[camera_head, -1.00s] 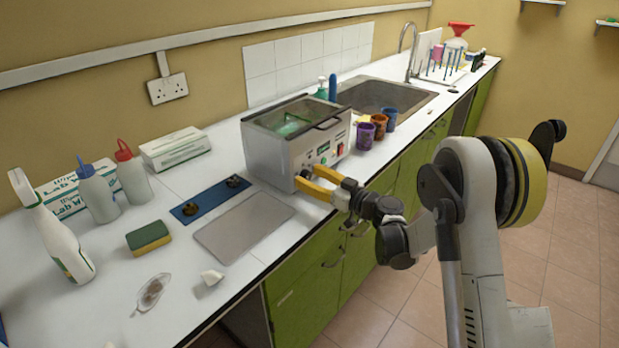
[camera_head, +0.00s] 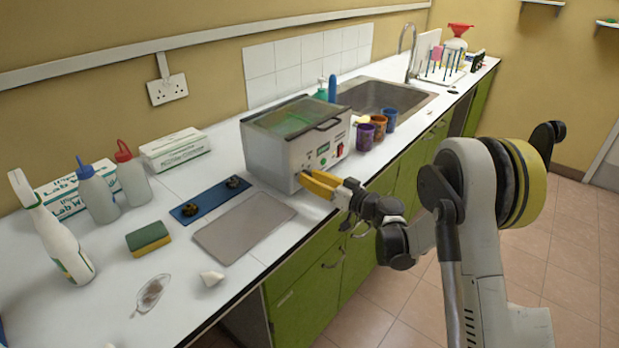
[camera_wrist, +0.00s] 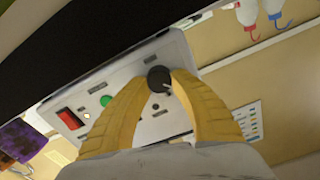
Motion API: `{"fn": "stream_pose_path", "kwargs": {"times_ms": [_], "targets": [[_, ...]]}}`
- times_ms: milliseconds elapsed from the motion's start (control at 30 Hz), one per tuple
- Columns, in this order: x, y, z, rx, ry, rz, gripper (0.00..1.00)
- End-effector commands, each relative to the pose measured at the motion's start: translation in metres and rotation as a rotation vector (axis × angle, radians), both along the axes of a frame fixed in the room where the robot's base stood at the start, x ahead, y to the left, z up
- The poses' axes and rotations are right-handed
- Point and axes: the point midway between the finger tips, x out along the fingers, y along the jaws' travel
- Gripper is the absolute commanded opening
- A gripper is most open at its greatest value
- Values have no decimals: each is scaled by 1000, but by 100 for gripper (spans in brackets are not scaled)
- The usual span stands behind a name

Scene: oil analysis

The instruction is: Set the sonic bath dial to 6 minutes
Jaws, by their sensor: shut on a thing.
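The sonic bath (camera_head: 272,155) is a grey metal box with a dark-framed clear lid, standing on the white counter. Its front panel shows in the wrist view (camera_wrist: 178,50) with a red switch (camera_wrist: 69,118) and a green button (camera_wrist: 106,101). The black round dial (camera_wrist: 159,80) has a pale mark toward its lower right; no minute figures are readable. My gripper (camera_wrist: 164,77) has its two yellow fingertips on either side of the dial, closed on it. In the head view my gripper (camera_head: 305,181) is at the lower left of the panel and hides the dial.
A grey flat plate (camera_head: 243,228) and a blue mat (camera_head: 209,200) lie left of the bath. Purple, orange and blue cups (camera_head: 390,121) stand to its right, beside the sink (camera_head: 385,97). Open floor (camera_head: 570,235) lies at the right.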

Motion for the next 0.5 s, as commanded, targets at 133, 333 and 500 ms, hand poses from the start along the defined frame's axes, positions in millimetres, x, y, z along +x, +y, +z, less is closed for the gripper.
{"fn": "stream_pose_path", "kwargs": {"times_ms": [133,333,500], "targets": [[1,0,0,84,107,0,0],[1,0,0,201,256,0,0],[2,-1,0,292,373,0,0]]}}
